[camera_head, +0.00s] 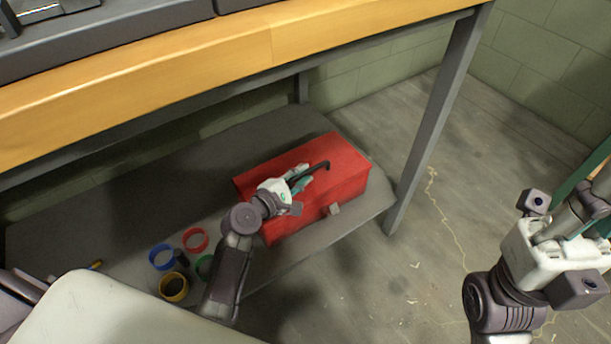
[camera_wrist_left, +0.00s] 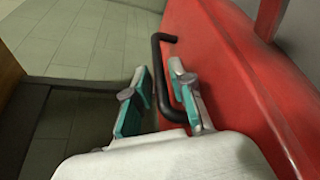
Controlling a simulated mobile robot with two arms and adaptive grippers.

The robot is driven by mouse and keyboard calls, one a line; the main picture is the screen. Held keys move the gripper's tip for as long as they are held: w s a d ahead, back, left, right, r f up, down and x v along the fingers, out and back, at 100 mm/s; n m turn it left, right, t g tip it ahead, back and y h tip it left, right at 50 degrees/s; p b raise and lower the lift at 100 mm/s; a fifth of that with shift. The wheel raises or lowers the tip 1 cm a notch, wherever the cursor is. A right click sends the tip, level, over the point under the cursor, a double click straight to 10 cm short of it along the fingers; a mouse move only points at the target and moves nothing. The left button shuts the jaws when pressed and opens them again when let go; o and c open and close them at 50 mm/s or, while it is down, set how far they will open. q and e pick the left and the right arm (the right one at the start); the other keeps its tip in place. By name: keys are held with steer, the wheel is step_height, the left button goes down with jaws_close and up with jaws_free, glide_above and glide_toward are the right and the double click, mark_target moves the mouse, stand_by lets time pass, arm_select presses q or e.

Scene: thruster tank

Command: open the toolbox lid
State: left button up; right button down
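The red toolbox (camera_head: 345,165) sits on the grey lower shelf under the workbench, its lid looking shut. A black bar handle (camera_head: 322,166) stands on its lid. A small grey latch (camera_head: 334,209) shows on the front. My left gripper (camera_head: 300,178) is over the lid at the handle. In the left wrist view, its teal-padded fingers are apart, with the handle (camera_wrist_left: 157,55) between them; the gap at each side shows no clear grip. The red toolbox surface (camera_wrist_left: 235,75) fills the right there. My right gripper (camera_head: 560,250) is at the right edge, fingers unclear.
Several coloured rings, such as the red ring (camera_head: 195,240) and yellow ring (camera_head: 173,287), lie on the shelf (camera_head: 125,220) left of the toolbox. The bench's wooden edge (camera_head: 240,52) runs above. A grey table leg (camera_head: 430,125) stands right of the toolbox. Floor beyond is open.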

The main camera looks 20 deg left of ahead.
arm_select(q)
steer(key=shift+x, duration=0.9)
steer(key=shift+c, duration=0.2)
jaws_close()
